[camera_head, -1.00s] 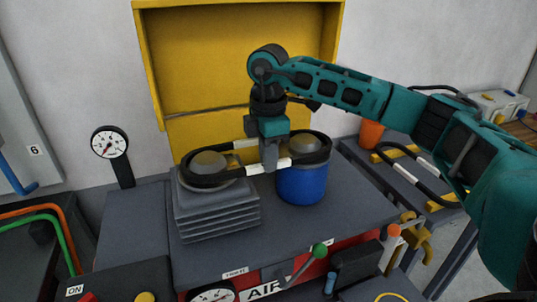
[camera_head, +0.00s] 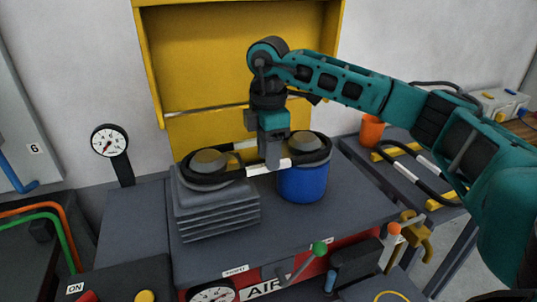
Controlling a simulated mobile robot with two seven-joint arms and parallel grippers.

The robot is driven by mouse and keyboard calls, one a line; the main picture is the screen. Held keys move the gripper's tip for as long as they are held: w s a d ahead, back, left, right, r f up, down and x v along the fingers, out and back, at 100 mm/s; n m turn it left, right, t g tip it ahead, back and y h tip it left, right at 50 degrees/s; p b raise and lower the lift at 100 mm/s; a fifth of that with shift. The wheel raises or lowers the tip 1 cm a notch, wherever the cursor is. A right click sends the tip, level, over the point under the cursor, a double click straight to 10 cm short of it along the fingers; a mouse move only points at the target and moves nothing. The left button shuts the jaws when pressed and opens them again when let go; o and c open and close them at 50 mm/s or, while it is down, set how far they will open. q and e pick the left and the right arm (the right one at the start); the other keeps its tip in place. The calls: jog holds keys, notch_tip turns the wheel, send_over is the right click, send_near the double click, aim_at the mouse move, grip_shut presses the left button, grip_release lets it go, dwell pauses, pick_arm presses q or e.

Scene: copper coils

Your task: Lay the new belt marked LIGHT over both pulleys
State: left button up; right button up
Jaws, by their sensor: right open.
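The left pulley (camera_head: 208,161) sits on the grey finned block, the right pulley (camera_head: 304,143) on the blue cylinder. My right gripper (camera_head: 272,166) points down between the pulleys, its fingers at the belt's front run beside the white patch (camera_head: 268,168). It is open, and whether a finger touches the belt cannot be told. My left gripper is not in view.
The yellow guard (camera_head: 240,60) stands open behind the pulleys. Another black belt with white patches (camera_head: 428,166) lies on the right side table, near an orange cup (camera_head: 371,130). A gauge (camera_head: 110,141) stands left, and a green-knobbed lever (camera_head: 319,248) is in front.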

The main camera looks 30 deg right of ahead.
notch_tip(320, 180, up, 12)
jog(key=shift+p, duration=0.35)
dwell(0.4)
